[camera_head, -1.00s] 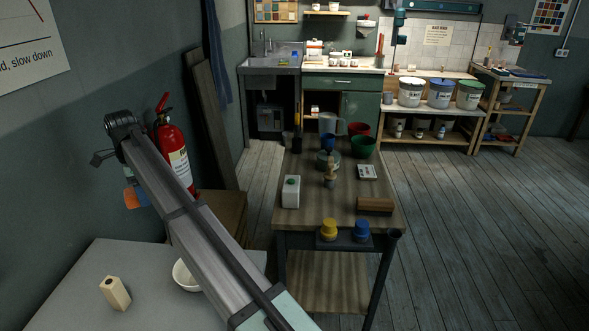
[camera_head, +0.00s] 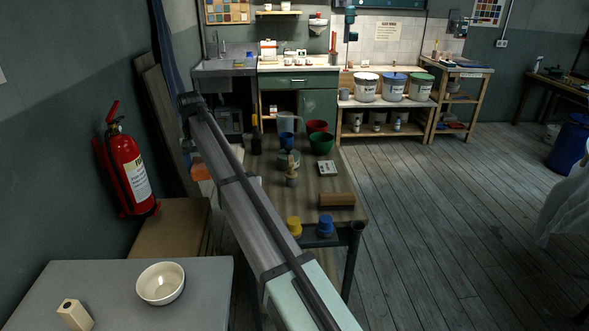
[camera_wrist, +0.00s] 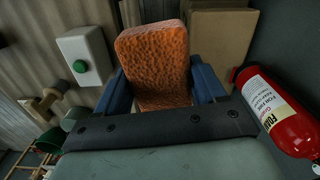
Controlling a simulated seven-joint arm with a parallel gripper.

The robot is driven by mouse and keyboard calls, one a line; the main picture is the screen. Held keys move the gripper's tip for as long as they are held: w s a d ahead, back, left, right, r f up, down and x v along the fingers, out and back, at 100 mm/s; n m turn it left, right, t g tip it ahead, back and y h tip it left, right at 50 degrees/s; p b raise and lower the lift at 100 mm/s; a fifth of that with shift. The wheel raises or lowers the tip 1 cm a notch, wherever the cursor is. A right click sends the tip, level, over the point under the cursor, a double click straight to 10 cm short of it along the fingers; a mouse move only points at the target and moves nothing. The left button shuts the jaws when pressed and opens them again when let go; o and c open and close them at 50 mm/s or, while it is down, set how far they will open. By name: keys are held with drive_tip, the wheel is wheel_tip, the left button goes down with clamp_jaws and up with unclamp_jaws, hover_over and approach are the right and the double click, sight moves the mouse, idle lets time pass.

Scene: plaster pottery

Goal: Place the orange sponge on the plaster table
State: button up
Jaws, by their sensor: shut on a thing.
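The orange sponge (camera_wrist: 155,62) stands between the two blue fingers of my gripper (camera_wrist: 160,80) in the wrist view, and the fingers are shut on it. In the head view only a small orange patch of the sponge (camera_head: 201,168) shows at the left of my arm. A pale grey table (camera_head: 215,292) is at the lower left and a wooden workbench (camera_head: 335,182) is in the middle. I cannot tell from these frames which one is the plaster table. The sponge is held in the air, apart from the grey table.
On the grey table are a white bowl (camera_head: 160,284) and a small pale block (camera_head: 74,315), with bare top between. The workbench carries a brown block (camera_head: 337,199), buckets and jars. A fire extinguisher (camera_head: 128,170) hangs at the left wall.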

drive_tip(key=w+d+n, duration=0.4)
drive_tip(key=d, duration=0.6)
drive_tip(key=w+d+n, duration=0.4)
drive_tip(key=d, duration=0.7)
drive_tip(key=n, duration=0.9)
hover_over(324, 188)
wheel_tip(324, 188, down, 4)
drive_tip(key=shift+w+f, duration=0.15)
drive_tip(key=shift+f, duration=5.35)
drive_tip(key=shift+f, duration=0.2)
drive_tip(key=o, duration=1)
drive_tip(key=shift+r, duration=0.1)
wheel_tip(324, 188, up, 12)
drive_tip(key=shift+r, duration=0.15)
